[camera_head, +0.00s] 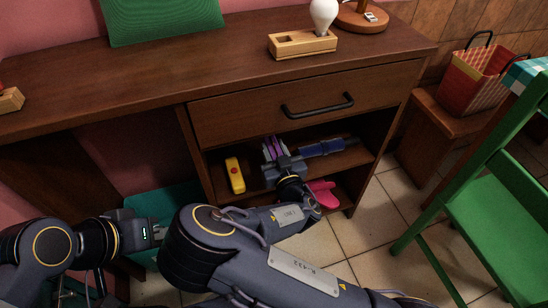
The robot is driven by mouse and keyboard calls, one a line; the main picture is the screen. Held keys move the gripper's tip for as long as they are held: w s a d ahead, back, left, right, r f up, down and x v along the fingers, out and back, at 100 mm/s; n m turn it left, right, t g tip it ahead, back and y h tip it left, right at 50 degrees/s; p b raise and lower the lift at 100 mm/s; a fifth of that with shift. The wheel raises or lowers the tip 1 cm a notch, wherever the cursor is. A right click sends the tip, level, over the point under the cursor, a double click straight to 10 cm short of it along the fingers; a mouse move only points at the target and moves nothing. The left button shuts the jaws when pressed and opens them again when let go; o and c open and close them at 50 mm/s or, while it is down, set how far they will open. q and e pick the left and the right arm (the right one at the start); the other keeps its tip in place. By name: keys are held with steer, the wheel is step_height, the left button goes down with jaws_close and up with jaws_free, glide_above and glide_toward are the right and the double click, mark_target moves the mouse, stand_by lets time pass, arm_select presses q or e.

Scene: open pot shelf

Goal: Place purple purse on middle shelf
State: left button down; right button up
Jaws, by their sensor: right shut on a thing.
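The purple purse (273,146) shows as a small purple patch inside the open middle shelf (349,161) under the drawer. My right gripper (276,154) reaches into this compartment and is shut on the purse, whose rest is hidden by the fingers. I cannot tell whether the purse touches the shelf board. My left gripper (152,232) is at the lower left, well away from the shelf. Its fingers are partly hidden behind my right arm, so its opening is unclear.
A yellow item (235,175) stands left of my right gripper, and a dark blue item (322,148) lies right of it. A pink item (323,194) is below. The drawer (300,104) with its black handle is above. A green chair (492,220) stands at right.

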step_height(320, 180, down, 2)
steer(key=shift+s+f, duration=0.1)
steer(key=shift+f, duration=0.15)
steer(key=shift+r, duration=0.1)
steer(key=shift+f+b, duration=0.25)
steer(key=shift+b, duration=0.15)
steer(key=o, duration=1.1)
steer(key=shift+o, duration=0.2)
steer(key=shift+r, duration=0.15)
